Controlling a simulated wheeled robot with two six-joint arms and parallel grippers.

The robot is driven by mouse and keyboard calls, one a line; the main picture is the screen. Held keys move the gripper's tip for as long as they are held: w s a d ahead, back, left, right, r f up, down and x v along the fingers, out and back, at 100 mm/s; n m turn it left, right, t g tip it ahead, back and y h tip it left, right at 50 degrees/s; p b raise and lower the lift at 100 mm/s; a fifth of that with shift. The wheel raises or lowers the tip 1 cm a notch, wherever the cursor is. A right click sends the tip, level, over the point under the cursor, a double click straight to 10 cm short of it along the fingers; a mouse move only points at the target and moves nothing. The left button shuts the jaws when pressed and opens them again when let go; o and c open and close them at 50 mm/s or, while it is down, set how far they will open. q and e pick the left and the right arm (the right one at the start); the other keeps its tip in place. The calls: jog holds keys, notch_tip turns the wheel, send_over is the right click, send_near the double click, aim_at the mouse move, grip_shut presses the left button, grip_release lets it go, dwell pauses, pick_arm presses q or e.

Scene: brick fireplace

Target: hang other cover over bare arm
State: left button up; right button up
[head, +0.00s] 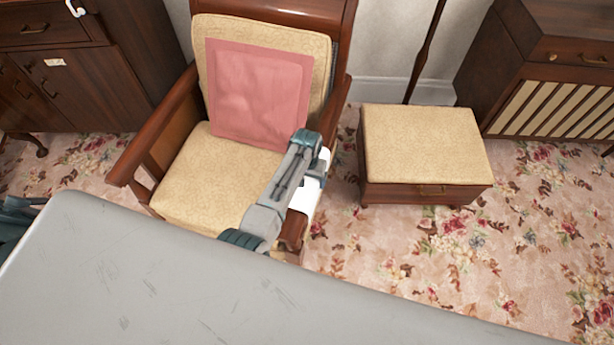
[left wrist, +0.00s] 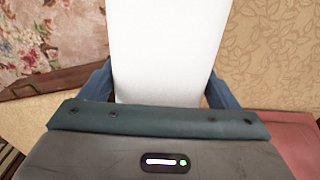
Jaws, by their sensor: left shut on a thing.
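The armchair (head: 205,172) has tan upholstery and two wooden arms. Its arm on the left in the head view (head: 160,130) is bare wood. A white cover (head: 303,196) is at the front part of its other arm (head: 334,112); I cannot tell whether it rests on the wood. My left gripper (head: 319,165) is above that arm, shut on the white cover. In the left wrist view the cover (left wrist: 168,45) stands out between the blue fingers. My forearm hides part of the chair arm. My right gripper is not in view.
A pink cushion (head: 258,92) leans against the chair back. A tan-topped footstool (head: 425,143) stands to the right. Wooden cabinets are at the left (head: 85,75) and far right (head: 550,70). A thin dark pole (head: 424,50) rises behind the footstool. Floral carpet (head: 380,250) lies open in front.

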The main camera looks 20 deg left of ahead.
pick_arm(q)
jog(key=shift+f, duration=0.5)
jog(key=o, duration=0.9)
notch_tip(320, 180, up, 11)
jog(key=shift+f, duration=0.1)
